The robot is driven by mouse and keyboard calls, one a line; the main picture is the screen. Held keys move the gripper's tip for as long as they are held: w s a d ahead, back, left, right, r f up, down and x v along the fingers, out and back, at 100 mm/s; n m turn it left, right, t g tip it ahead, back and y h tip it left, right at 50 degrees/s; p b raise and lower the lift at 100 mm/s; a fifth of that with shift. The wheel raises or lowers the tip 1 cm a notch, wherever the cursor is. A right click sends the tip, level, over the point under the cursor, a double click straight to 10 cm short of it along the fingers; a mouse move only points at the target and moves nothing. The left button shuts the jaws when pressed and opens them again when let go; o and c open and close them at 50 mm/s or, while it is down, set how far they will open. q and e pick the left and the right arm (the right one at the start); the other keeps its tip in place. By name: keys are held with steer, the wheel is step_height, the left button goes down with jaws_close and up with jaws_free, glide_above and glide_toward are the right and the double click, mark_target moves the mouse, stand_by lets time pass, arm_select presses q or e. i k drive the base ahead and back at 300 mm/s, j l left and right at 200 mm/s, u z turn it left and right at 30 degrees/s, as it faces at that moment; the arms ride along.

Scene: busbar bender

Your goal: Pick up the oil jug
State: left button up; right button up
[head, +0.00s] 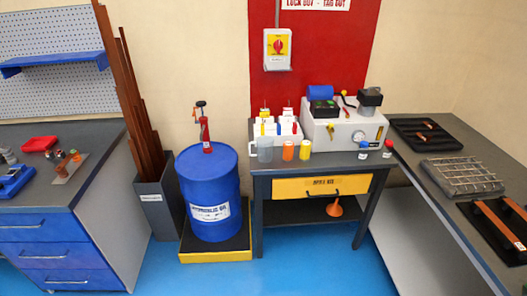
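A translucent grey jug with a handle on its left side, which looks like the oil jug (265,150), stands upright at the front left of the small grey table (262,172). An orange container (288,150) and a yellow one (305,150) stand just to its right. White bottles (268,128) stand close behind it. Neither of my grippers is in view.
A blue drum (208,190) with a red hand pump (206,140) stands left of the table on a yellow-edged tray (215,257). A grey machine (340,128) fills the table's back right. Workbenches flank both sides. The blue floor in front is clear.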

mark_target(260, 150)
steer(key=i+j, duration=0.15)
steer(key=i, duration=0.45)
steer(key=i+j, duration=0.15)
steer(key=i, duration=0.45)
steer(key=i+j, duration=0.15)
steer(key=i, duration=0.4)
steer(key=l+z, duration=0.05)
